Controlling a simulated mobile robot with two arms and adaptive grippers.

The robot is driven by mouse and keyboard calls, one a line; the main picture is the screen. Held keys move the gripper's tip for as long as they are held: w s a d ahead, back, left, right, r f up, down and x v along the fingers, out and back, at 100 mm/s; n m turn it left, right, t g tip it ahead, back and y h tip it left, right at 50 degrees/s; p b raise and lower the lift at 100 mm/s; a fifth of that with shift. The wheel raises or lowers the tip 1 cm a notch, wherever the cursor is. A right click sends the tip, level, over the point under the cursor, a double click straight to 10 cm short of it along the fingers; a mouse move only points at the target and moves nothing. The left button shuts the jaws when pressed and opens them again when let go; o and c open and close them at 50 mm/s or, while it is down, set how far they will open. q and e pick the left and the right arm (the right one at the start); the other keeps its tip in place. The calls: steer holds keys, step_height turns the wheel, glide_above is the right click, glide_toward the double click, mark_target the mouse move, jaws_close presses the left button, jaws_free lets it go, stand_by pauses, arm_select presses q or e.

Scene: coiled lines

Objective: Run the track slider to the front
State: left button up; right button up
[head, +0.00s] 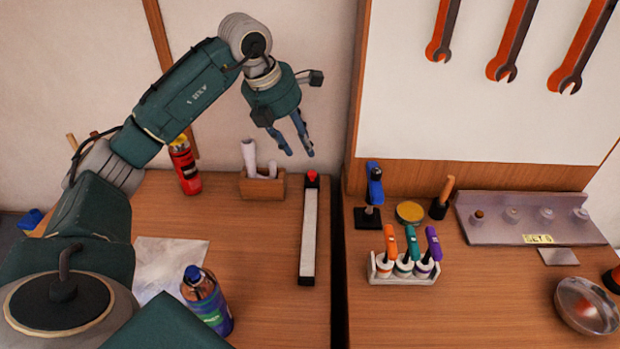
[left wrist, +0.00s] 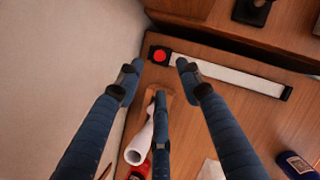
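The track (head: 308,236) is a long pale strip with dark edges on the left wooden table, running from the back towards me. Its red slider (head: 312,177) sits at the far end. In the left wrist view the slider (left wrist: 160,55) shows beyond the fingertips, with the track (left wrist: 235,75) stretching right from it. My left gripper (head: 298,153) hangs above and just behind the slider, fingers pointing down, apart from it. In the left wrist view its blue fingers (left wrist: 157,70) are spread with nothing between them. My right gripper is out of view.
A wooden box with white rolls (head: 262,188) stands left of the slider, with a red extinguisher-like can (head: 184,165) beyond. The table around the track's near half is clear.

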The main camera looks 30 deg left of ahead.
mark_target(312, 172)
arm_select(q)
steer(key=x, duration=0.3)
steer(key=p+x, duration=0.1)
steer(key=x, duration=0.6)
steer(key=shift+s+a+f, duration=0.15)
steer(key=shift+s+a, duration=0.05)
steer(key=shift+a, duration=0.1)
steer(key=shift+w+f, duration=0.2)
steer(key=shift+f, duration=0.2)
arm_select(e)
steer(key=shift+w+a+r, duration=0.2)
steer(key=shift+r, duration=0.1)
arm_select(q)
steer(key=shift+c, duration=0.2)
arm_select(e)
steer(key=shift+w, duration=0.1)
arm_select(q)
jaws_close()
